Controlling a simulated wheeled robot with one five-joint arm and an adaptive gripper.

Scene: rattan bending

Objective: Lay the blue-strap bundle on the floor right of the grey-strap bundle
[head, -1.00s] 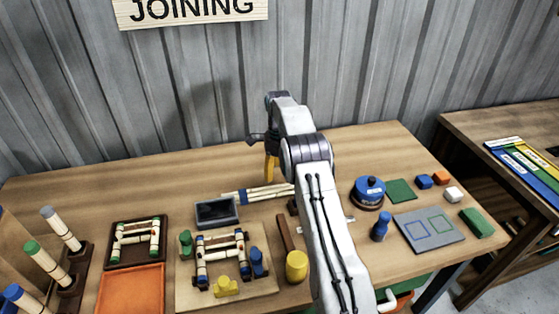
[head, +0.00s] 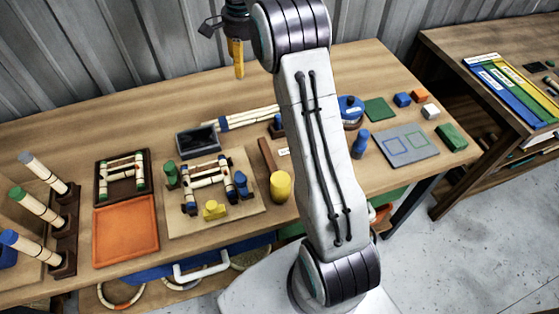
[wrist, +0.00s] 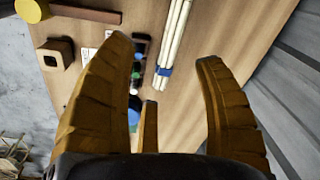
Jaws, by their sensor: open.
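A bundle of pale rods with a blue strap (head: 245,119) lies on the back part of the workbench, partly hidden by my arm in the head view. In the wrist view the bundle (wrist: 178,38) runs away from the camera, and its blue strap (wrist: 164,72) shows near its close end. My gripper (head: 238,70) is above the bench's back edge in the head view. Its yellow fingers are apart and empty in the wrist view (wrist: 176,75), with the bundle lying beyond them, not touched. I cannot make out a grey-strap bundle in either view.
On the bench are a dark box (head: 198,140), an orange tray (head: 126,229), a jig board (head: 250,211), a yellow cylinder (head: 280,186) and a grey plate (head: 410,146). A second bench (head: 450,60) stands at right. Bare concrete floor (head: 440,250) shows between and before them.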

